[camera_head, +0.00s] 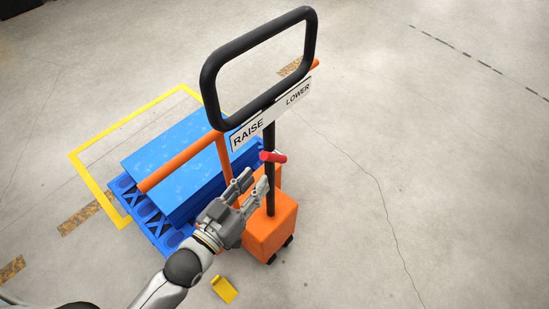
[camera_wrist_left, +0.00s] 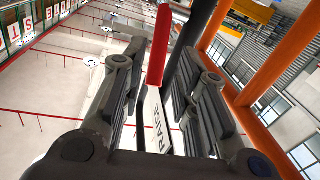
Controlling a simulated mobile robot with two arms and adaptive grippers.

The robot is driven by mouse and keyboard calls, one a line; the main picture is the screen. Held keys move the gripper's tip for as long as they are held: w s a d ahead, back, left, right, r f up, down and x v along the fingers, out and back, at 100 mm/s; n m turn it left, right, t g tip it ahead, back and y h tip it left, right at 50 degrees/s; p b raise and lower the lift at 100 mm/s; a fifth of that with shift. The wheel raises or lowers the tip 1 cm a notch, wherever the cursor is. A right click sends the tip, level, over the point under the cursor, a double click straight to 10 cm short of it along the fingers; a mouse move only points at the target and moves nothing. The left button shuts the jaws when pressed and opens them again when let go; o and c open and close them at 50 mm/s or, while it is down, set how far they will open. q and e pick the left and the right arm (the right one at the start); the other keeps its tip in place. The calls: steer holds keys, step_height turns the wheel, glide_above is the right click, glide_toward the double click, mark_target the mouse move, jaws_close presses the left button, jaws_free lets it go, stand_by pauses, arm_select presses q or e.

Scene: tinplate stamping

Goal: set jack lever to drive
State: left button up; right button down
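The red jack lever (camera_head: 272,157) sticks out sideways from the black post (camera_head: 270,187) of the orange jack (camera_head: 272,228), below the RAISE/LOWER sign (camera_head: 272,113). In the left wrist view the red lever (camera_wrist_left: 159,48) shows between the finger lines, beyond the fingers, with the sign (camera_wrist_left: 157,120) below it. My left gripper (camera_head: 253,183) is open and empty, just below and left of the lever in the head view. The wrist view shows its two fingers (camera_wrist_left: 163,70) spread apart. I cannot tell whether it touches the lever. My right gripper is not in view.
A black loop handle (camera_head: 211,90) rises above the sign. A yellow frame (camera_head: 95,185) marks the floor. A small yellow piece (camera_head: 224,289) lies in front. The floor at right is clear.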

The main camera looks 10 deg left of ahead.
mark_target(275, 158)
arm_select(q)
steer(key=x, duration=0.9)
steer(key=shift+w+d, duration=0.1)
steer(key=shift+w, duration=0.05)
jaws_close()
steer(key=shift+p, duration=0.35)
